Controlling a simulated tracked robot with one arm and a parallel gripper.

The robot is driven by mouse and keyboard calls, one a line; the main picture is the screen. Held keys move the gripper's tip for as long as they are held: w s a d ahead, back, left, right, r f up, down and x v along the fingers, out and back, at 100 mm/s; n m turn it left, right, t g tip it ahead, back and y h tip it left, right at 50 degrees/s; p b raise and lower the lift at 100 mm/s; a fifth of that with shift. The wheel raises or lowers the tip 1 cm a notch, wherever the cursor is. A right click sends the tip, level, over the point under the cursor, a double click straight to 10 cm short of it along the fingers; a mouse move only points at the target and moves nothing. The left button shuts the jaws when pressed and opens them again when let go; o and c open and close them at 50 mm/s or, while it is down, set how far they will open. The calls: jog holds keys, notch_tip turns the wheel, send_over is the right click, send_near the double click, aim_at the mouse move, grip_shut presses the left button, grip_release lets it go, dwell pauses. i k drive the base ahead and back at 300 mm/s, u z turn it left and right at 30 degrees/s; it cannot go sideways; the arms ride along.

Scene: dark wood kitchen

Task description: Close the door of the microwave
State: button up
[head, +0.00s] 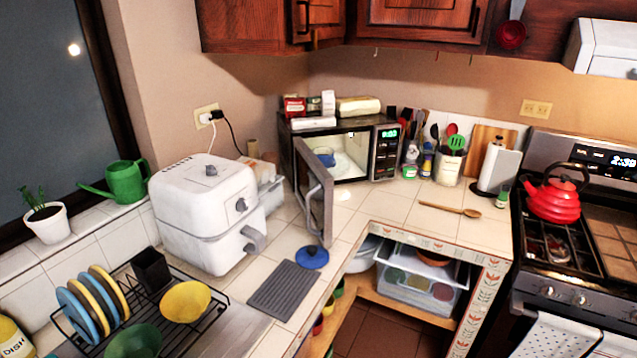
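The microwave (384,152) stands in the back corner of the tiled counter. Its door (317,190) is hinged on the left and swung wide open toward me, with a curved grey handle on its free side. The lit inside shows a small blue item (325,157) on the cavity floor. The control panel with a green display is on the microwave's right. My gripper does not show in this view.
A white air fryer (206,212) stands left of the open door. A blue lid (312,257) and a dark mat (281,290) lie in front of it. A wooden spoon (450,209) lies on the counter right of the microwave. Brown floor (365,330) is open below.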

aim_at(313, 184)
jog(key=z, duration=0.05)
jog(key=i, duration=0.3)
jog(key=u, duration=0.15)
jog(key=k, duration=1.3)
jog(key=z, duration=0.4)
jog(key=i, duration=2.3)
jog(key=u, duration=0.6)
